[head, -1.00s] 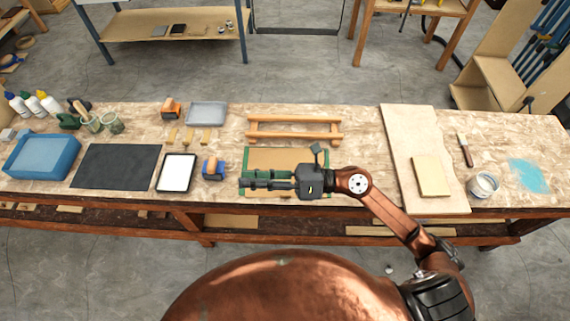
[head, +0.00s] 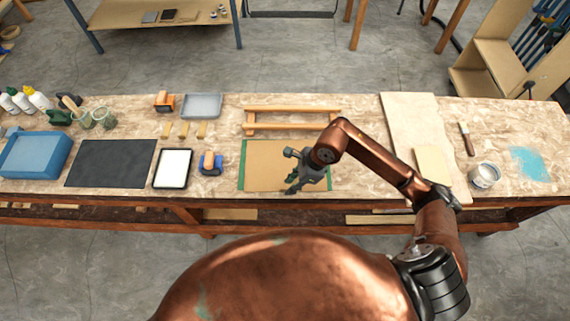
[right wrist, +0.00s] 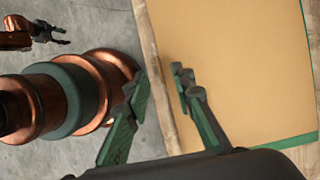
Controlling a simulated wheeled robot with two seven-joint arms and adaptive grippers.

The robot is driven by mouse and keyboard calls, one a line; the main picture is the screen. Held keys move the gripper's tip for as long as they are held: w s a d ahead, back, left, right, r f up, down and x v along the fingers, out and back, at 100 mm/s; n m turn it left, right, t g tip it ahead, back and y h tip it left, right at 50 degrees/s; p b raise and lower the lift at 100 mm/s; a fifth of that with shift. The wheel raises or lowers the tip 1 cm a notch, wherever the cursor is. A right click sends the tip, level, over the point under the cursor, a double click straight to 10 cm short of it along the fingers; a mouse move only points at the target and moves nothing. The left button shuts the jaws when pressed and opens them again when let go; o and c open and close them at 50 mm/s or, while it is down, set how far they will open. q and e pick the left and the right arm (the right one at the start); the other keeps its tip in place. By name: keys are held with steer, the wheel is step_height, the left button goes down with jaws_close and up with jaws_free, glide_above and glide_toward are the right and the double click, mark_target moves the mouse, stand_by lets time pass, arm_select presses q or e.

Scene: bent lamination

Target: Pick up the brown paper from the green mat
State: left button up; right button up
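The brown paper (head: 262,158) lies flat on the green mat (head: 242,172), whose green shows as strips along the sides. My right gripper (head: 292,190) is over the right half of the paper, its fingers pointing toward the bench's front edge. In the right wrist view the fingers of this gripper (right wrist: 160,80) are apart with nothing between them. One finger shows against the floor and my body, the other against the paper (right wrist: 230,65) near the bench edge. My left gripper (right wrist: 52,34) shows small at the upper left there, its fingers apart and empty.
A wooden frame (head: 292,121) lies behind the mat. The bench edge is close in front.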

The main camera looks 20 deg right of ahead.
steer(key=shift+x, duration=1.35)
steer(key=shift+c, duration=0.4)
jaws_close()
